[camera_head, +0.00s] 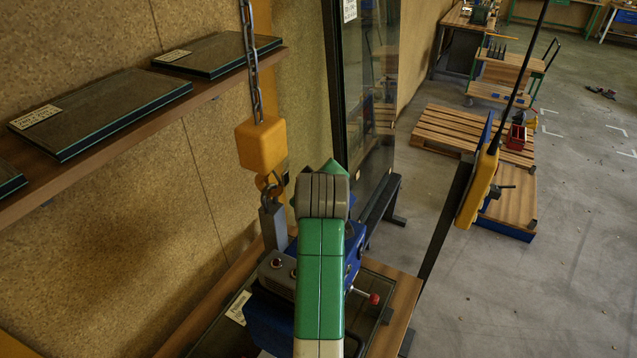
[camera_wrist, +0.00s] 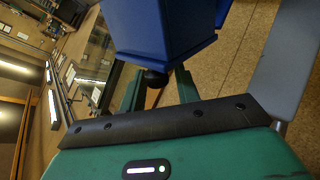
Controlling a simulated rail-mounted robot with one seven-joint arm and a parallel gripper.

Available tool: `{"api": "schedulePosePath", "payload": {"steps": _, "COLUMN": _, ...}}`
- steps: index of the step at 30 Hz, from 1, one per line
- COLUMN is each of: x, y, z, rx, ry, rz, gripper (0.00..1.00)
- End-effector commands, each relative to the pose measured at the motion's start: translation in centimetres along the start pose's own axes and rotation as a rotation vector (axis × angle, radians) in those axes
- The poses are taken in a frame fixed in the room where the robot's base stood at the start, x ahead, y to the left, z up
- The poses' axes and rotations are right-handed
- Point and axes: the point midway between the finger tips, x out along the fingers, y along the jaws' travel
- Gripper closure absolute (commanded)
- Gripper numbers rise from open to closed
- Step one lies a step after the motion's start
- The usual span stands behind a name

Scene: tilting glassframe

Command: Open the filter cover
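A machine with blue parts (camera_head: 353,243) and a grey box with buttons (camera_head: 277,277) stands on the bench, largely hidden behind my arm. I cannot tell which part is the filter cover. A lever with a red knob (camera_head: 375,299) sticks out at its right. In the wrist view, a blue housing (camera_wrist: 165,30) with a black round knob (camera_wrist: 154,78) is close in front of my gripper (camera_wrist: 156,88). The two green fingers are apart, with a gap between them. The blue housing hides their tips, and no contact is visible. The head view mostly hides the gripper.
A yellow hoist block (camera_head: 261,148) hangs on a chain just left of my arm, its hook at a grey post (camera_head: 272,226). A shelf with framed panels (camera_head: 100,112) runs along the left wall. A tall glass panel (camera_head: 372,90) stands behind. A yellow pendant (camera_head: 478,187) hangs right.

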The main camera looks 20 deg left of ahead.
Motion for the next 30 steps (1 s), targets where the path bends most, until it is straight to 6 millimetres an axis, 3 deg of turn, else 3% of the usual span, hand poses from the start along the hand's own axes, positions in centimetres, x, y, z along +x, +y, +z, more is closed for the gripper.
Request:
{"api": "schedulePosePath", "payload": {"steps": 10, "x": -0.3, "y": 0.0, "z": 0.0, "rx": 0.000, "ry": 0.001, "rz": 0.001, "gripper": 0.59}}
{"api": "schedulePosePath", "payload": {"steps": 21, "x": -6.8, "y": 0.0, "z": 0.1, "rx": 0.000, "ry": 0.001, "rz": 0.002, "gripper": 0.59}}
{"api": "schedulePosePath", "payload": {"steps": 30, "x": -7.8, "y": 0.0, "z": 0.0, "rx": 0.000, "ry": 0.000, "rz": 0.000, "gripper": 0.59}}
